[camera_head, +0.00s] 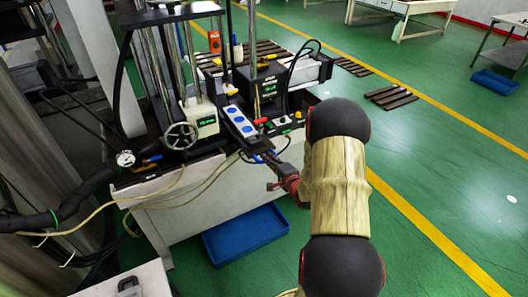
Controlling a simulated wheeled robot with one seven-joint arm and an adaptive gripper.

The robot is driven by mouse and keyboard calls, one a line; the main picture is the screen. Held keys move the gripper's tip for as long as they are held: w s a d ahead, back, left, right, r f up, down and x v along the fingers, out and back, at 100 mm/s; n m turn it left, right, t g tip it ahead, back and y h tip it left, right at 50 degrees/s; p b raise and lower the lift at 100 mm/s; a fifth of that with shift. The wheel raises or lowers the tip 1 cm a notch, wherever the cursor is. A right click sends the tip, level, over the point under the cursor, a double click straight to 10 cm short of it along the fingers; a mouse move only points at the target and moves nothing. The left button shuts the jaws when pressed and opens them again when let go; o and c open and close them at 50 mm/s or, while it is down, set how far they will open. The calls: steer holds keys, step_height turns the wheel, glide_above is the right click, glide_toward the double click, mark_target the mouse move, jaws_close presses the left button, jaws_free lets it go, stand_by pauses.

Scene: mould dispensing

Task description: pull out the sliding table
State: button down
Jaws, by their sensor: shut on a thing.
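The machine (198,115) stands on a pale cabinet (195,208), with metal columns and a handwheel. What I take for the sliding table (257,144) is the dark part at its front edge, below a white and blue strip (240,122). My arm comes in from the lower right. My gripper (270,160) is at this front edge, shut on what seems to be the sliding table's front part. The gripped spot is small and partly hidden by the fingers.
A blue bin (246,235) lies on the green floor below the cabinet. A pressure gauge (125,158) and loose hoses are at the left. A control box with red knobs (285,120) is right of the strip.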

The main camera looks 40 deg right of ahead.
steer(key=f+p+v, duration=0.2)
steer(key=v, duration=0.8)
steer(key=shift+s, duration=0.4)
steer(key=shift+a+f, duration=0.1)
steer(key=c, duration=1.9)
jaws_free()
steer(key=v, duration=1.2)
